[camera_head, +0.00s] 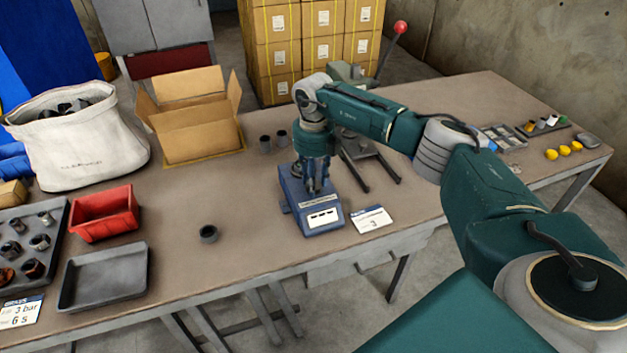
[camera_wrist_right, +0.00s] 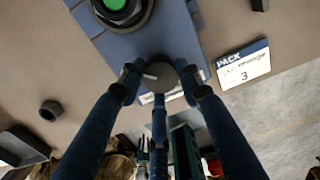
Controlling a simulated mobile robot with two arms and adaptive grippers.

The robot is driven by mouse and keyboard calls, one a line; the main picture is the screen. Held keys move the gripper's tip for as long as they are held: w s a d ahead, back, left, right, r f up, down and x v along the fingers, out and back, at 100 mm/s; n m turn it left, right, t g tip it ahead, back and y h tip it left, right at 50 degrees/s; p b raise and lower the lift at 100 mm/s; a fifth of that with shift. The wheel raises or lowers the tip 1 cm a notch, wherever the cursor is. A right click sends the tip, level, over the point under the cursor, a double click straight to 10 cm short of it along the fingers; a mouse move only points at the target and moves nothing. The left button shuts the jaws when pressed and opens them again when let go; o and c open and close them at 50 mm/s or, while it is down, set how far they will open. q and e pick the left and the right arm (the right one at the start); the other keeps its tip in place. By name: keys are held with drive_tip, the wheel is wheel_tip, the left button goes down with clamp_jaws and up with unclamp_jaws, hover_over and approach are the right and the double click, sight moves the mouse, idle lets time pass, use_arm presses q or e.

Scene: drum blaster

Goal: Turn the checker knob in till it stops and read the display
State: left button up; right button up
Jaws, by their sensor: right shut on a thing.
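The checker is a blue box (camera_head: 294,199) on the front middle of the table, with a white display (camera_head: 323,217) on its sloped front. The display's marks are too small to read. My right gripper (camera_head: 316,186) points down over the checker. In the wrist view its fingers (camera_wrist_right: 160,82) are closed around the round dark grey knob (camera_wrist_right: 161,74). A dark hex fitting with a green centre (camera_wrist_right: 115,4) sits on the checker's blue top (camera_wrist_right: 150,40). How far the knob is turned in cannot be told. My left gripper is not in view.
A "PACK" card (camera_head: 371,219) lies right of the checker. A dark ring (camera_head: 208,234) lies on the table to its left. A red bin (camera_head: 105,213), a grey tray (camera_head: 103,276) and an open carton (camera_head: 196,128) stand further left. Table space between ring and checker is clear.

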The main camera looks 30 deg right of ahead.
drive_tip(key=o, duration=1.1)
drive_tip(key=shift+o, duration=0.2)
wheel_tip(320, 180, up, 12)
